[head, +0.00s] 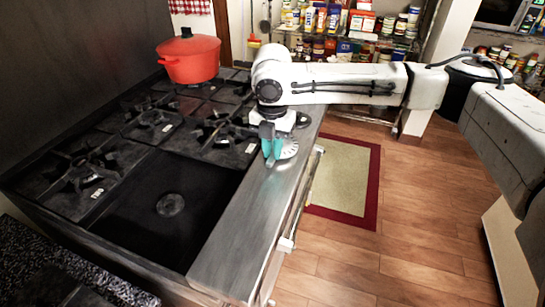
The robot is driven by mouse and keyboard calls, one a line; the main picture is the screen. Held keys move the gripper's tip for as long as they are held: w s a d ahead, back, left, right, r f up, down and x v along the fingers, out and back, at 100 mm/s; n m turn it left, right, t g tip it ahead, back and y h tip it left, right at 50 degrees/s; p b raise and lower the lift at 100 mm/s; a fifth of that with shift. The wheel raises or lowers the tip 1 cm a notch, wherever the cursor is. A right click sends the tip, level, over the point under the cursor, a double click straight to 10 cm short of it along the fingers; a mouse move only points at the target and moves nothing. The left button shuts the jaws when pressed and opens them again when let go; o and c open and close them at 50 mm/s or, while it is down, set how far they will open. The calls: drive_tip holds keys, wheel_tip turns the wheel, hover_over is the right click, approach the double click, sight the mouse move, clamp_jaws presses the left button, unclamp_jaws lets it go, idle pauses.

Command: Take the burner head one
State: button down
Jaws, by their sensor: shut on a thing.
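The burner head (289,151) is a small pale grey disc with a notched rim. It is on the steel front ledge (240,230) of the range, at the right of the teal fingertips. My gripper (271,153) points down over the ledge, shut on the burner head. The fingers hide part of the disc, and I cannot tell whether it still touches the ledge.
A dark round part (303,120) lies on the ledge behind my gripper. The range top (150,160) has black grates and an open bay with a bare burner base (170,205). A red pot (190,58) stands at the back left. A rug (342,175) lies on the floor.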

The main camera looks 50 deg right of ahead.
wheel_tip(320, 180, up, 8)
drive_tip(key=p, duration=0.7)
